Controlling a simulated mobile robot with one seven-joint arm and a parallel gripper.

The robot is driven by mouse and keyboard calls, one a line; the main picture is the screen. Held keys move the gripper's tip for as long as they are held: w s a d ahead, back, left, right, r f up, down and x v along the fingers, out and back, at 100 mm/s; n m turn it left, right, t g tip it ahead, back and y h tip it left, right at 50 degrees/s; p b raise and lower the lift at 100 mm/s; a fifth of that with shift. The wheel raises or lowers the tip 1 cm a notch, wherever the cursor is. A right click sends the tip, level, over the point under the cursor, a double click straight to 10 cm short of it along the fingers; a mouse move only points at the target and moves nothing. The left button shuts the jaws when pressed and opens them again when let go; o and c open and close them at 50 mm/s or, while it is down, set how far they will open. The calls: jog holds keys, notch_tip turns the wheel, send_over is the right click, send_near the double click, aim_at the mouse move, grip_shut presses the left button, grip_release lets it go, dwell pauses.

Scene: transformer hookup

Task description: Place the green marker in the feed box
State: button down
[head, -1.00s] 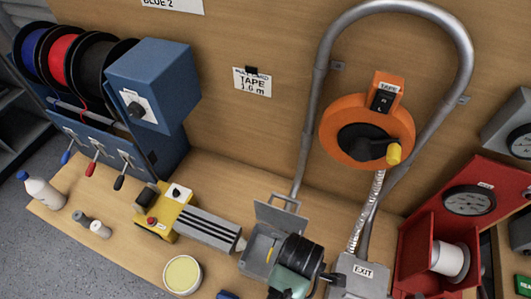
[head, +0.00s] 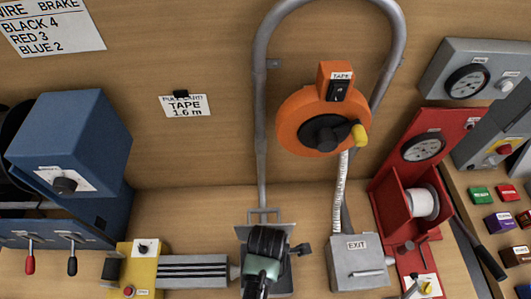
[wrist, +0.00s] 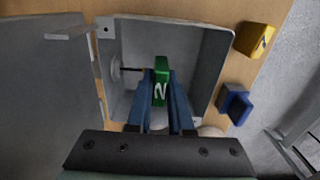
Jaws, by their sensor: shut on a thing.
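The green marker (wrist: 161,72) is a small block with a white 2 on it. My gripper (wrist: 161,98) is shut on it, with a blue finger on each side. The feed box is an open grey box, and its wall (wrist: 205,40) surrounds the marker in the wrist view. The marker shows inside the box's outline, but I cannot tell whether it touches the floor. In the head view my gripper (head: 262,262) is over the feed box (head: 245,232) and hides most of it. The marker is hidden there.
A yellow block (wrist: 254,40) and a blue block (wrist: 236,103) lie beside the box. The open lid (wrist: 45,85) is at the left in the wrist view. In the head view, the EXIT box (head: 355,262) stands to the right and a yellow-grey device (head: 185,270) to the left.

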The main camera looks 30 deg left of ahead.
jog(key=shift+f, duration=2.1)
jog(key=shift+f, duration=0.2)
jog(key=c, duration=0.8)
grip_release()
notch_tip(320, 180, up, 12)
jog(key=shift+r, duration=0.25)
jog(key=shift+s, duration=0.1)
